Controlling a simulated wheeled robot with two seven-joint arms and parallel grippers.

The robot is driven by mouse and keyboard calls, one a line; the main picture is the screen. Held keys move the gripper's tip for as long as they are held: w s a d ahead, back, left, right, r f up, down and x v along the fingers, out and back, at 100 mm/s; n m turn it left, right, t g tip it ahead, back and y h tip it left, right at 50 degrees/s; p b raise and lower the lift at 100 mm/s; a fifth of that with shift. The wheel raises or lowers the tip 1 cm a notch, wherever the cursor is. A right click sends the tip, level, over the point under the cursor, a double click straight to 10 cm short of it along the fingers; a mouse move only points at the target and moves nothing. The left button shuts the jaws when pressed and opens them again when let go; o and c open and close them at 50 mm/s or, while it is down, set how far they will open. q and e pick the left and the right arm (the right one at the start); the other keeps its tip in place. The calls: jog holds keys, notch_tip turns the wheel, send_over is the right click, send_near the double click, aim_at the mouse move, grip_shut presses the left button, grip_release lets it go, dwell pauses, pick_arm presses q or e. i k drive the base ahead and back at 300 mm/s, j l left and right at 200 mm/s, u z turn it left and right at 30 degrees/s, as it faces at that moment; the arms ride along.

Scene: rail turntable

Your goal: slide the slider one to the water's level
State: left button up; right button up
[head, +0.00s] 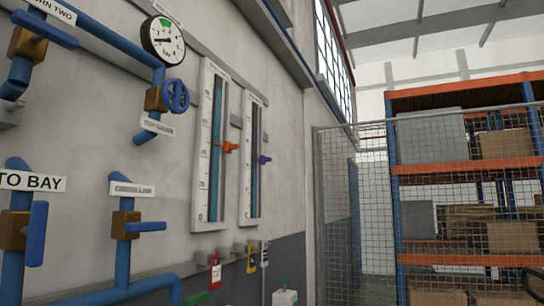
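Two tall level gauges are mounted on the wall. No label that reads "one" is legible on either gauge. The exact water level is hard to tell in either column. Neither of my grippers is in view, and nothing touches the sliders.
Blue pipes with valves, including a blue handwheel (175,96), and a pressure dial (162,41) fill the wall at left. Tags (215,272) hang below the gauges, near a white container (285,297). A mesh fence (375,210) and loaded shelving (465,167) stand at right.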

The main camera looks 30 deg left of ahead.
aim_at(229, 146)
jog(key=i+u, duration=0.25)
jog(key=i, duration=0.15)
jog(key=i+l+u, duration=0.55)
jog(key=i, duration=0.25)
jog(key=j, duration=0.1)
